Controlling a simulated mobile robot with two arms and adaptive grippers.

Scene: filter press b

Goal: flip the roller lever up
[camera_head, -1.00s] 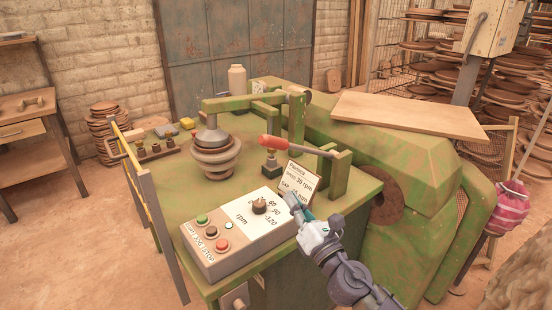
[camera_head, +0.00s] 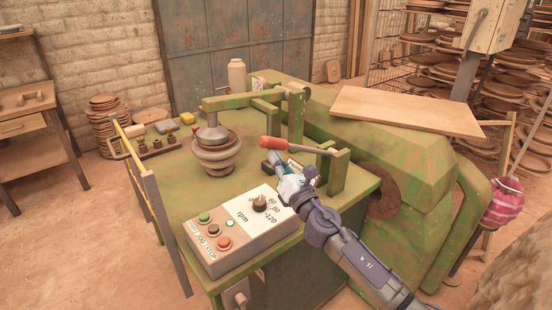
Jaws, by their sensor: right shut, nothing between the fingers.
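The roller lever (camera_head: 300,147) has a red grip and a metal rod. It lies nearly level, running from the grip on the left to a green bracket (camera_head: 339,172) on the right. My right gripper (camera_head: 271,163) is shut and empty, just below the lever and close to it. I cannot tell whether it touches the lever. The gripper covers the small black base under the lever and most of the paper card. My left gripper is not in view.
A grey control box (camera_head: 237,231) with buttons and an rpm dial stands at the table's front edge. A roller head over a clay pot (camera_head: 217,155) stands left of the lever. A board (camera_head: 408,113) lies on the green machine cover behind. A yellow guard rail (camera_head: 147,187) borders the left.

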